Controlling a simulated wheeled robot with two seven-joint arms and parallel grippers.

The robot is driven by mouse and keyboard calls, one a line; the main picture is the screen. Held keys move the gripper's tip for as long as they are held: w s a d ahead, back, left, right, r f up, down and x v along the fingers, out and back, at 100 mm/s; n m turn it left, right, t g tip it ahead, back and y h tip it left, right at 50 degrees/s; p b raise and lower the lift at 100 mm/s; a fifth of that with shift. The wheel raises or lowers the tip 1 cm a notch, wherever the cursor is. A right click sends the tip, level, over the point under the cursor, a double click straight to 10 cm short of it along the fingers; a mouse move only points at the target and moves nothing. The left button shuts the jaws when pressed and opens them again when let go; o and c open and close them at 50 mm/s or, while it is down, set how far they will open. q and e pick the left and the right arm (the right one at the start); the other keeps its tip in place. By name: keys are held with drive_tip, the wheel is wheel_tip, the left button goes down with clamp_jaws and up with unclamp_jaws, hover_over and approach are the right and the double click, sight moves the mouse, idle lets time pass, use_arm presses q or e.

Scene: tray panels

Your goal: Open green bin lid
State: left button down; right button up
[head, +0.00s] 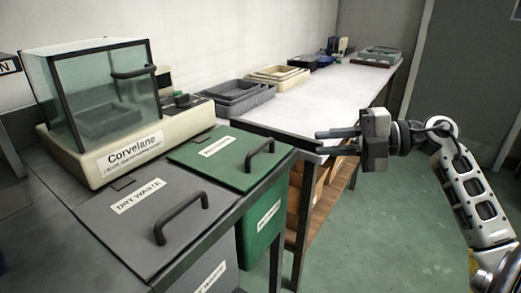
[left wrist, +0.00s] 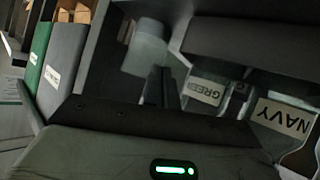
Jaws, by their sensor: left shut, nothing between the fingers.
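The green bin lid (head: 205,165) lies flat and closed on the counter, with a dark bar handle (head: 260,152) on its right side and a white label. The green bin (head: 256,238) stands below it. My right gripper (head: 322,142) is to the right of the lid, apart from the handle, fingers pointing left, open and empty. My left gripper is out of the head view. In the left wrist view its fingers (left wrist: 160,84) are shut with nothing between them; a green panel (left wrist: 37,50) shows at the upper left.
The grey DRY WASTE lid (head: 130,232) with its handle lies beside the green lid. A glass-fronted Corvelane case (head: 130,160) stands behind. A long white table (head: 300,105) carries grey trays (head: 232,101) and cream trays (head: 277,76). Green floor is open at right.

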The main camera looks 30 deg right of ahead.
sight(265, 146)
drive_tip(key=x, duration=1.3)
drive_tip(key=shift+w+a+f, duration=0.1)
drive_tip(key=shift+w+a, duration=0.1)
clamp_jaws()
